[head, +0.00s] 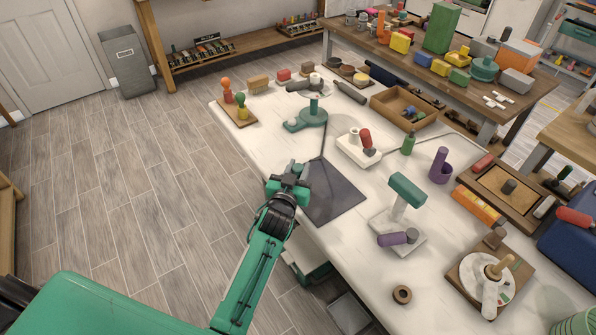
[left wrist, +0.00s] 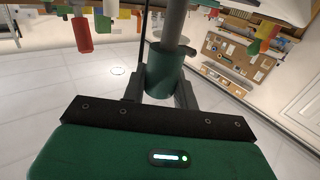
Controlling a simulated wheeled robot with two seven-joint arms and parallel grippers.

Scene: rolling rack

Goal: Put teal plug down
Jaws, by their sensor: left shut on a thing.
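The teal plug (left wrist: 163,73) is a teal cylinder with a grey rod (left wrist: 176,22) in line with it in the left wrist view. My left gripper (left wrist: 165,95) is shut on the teal plug, with a dark finger on each side. In the head view my left gripper (head: 291,180) is at the table's left edge, beside a dark grey mat (head: 336,191). The plug is hard to tell from the green gripper there. My right gripper is not in view.
A teal base with a post (head: 307,117) stands beyond the mat on the white table (head: 290,88). A white block with a red handle (head: 357,150) and a teal-topped stand (head: 405,190) are to the right. The mat looks mostly bare.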

